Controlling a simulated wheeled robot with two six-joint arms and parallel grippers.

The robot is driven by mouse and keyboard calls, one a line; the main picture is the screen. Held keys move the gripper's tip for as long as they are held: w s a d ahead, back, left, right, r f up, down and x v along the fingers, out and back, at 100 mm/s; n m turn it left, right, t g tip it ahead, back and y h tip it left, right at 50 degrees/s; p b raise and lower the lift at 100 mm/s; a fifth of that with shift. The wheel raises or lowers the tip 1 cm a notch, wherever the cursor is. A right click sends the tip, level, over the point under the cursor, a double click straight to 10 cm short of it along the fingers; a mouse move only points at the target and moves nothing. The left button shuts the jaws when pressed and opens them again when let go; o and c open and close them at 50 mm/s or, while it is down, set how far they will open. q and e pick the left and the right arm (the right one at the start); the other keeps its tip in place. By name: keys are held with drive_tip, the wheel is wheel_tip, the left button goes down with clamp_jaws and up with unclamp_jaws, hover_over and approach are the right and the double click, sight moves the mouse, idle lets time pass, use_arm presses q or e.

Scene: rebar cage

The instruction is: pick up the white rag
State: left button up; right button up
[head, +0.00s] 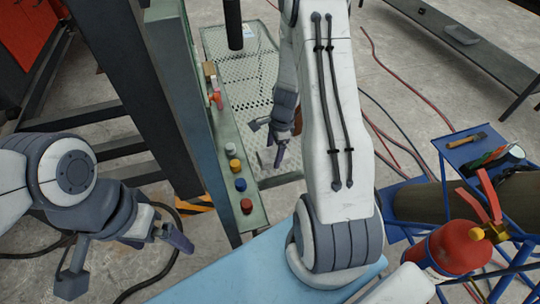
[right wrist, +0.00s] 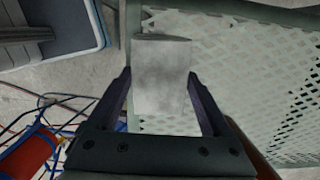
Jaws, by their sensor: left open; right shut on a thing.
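The white rag (right wrist: 162,85) is a pale, greyish, flat folded piece in the right wrist view. My right gripper (right wrist: 160,100) is shut on it, with one dark finger on each side. In the head view the rag (head: 266,158) is a small pale patch at my right gripper (head: 268,142), over the perforated metal panel, partly hidden by the fingers. I cannot tell whether it still touches the panel. My left gripper (head: 124,258) is open and empty at the lower left, far from the rag.
A green post panel with coloured buttons (head: 234,165) stands left of my right gripper. The perforated panel (head: 222,45) lies beyond. A red fire extinguisher (head: 455,247) and a blue stand with a brush (head: 470,140) are at right. Hoses cross the floor.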

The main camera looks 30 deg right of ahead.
drive_tip(key=s+d+r, duration=0.6)
drive_tip(key=s, duration=0.2)
drive_tip(key=shift+s, duration=0.25)
drive_tip(key=shift+r+p, duration=0.1)
drive_tip(key=shift+p, duration=0.2)
